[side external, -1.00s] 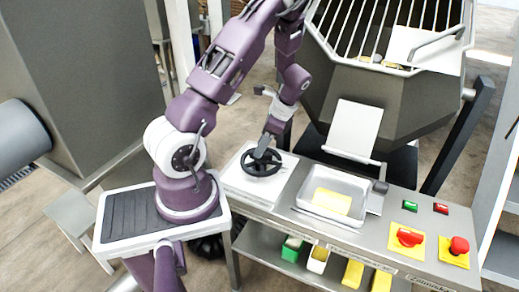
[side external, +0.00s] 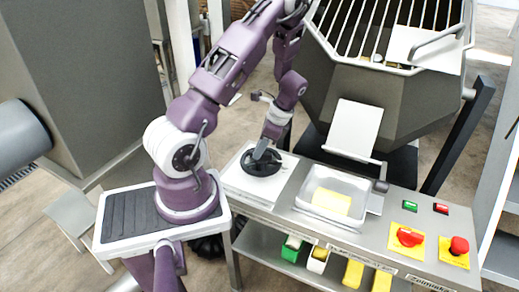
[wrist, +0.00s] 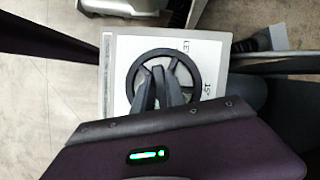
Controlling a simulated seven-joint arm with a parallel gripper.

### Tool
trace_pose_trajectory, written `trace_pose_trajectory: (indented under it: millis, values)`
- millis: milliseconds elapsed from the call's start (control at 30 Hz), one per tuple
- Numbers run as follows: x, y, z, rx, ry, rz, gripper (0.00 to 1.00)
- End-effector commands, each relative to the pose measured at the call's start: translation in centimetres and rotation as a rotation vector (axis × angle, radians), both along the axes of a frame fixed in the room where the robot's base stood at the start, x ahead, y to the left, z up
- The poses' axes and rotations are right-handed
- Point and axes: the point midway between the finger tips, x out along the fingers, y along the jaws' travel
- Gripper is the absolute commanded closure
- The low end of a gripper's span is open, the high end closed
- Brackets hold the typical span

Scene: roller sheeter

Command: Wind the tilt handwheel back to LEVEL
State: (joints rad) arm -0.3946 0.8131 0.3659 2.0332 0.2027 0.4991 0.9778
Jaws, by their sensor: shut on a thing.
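The black tilt handwheel (side external: 261,161) lies flat on a pale plate (side external: 232,176) at the left end of the steel bench. My gripper (side external: 267,149) reaches down onto it from above. In the wrist view the handwheel (wrist: 165,62) shows as a spoked ring, and my gripper (wrist: 160,88) has its fingers closed together at the near part of the wheel. The plate (wrist: 120,60) carries printed marks, "LE" at the top and "15°" on the right; the rest of the lettering is hidden. The exact grip point on the wheel is partly covered by my fingers.
The barred hopper (side external: 385,95) rises behind. Several bins sit on the lower shelf.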

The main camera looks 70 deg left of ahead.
Motion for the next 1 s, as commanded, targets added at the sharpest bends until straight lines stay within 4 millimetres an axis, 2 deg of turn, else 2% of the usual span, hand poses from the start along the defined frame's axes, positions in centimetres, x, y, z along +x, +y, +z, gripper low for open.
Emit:
trace_pose_trajectory:
  millis: [267, 1000]
  values:
    - [0.06, -0.06, 0.04, 0.001, -0.002, 0.174, 1.00]
    - [0.11, -0.39, 0.08, 0.000, -0.004, 0.875, 1.00]
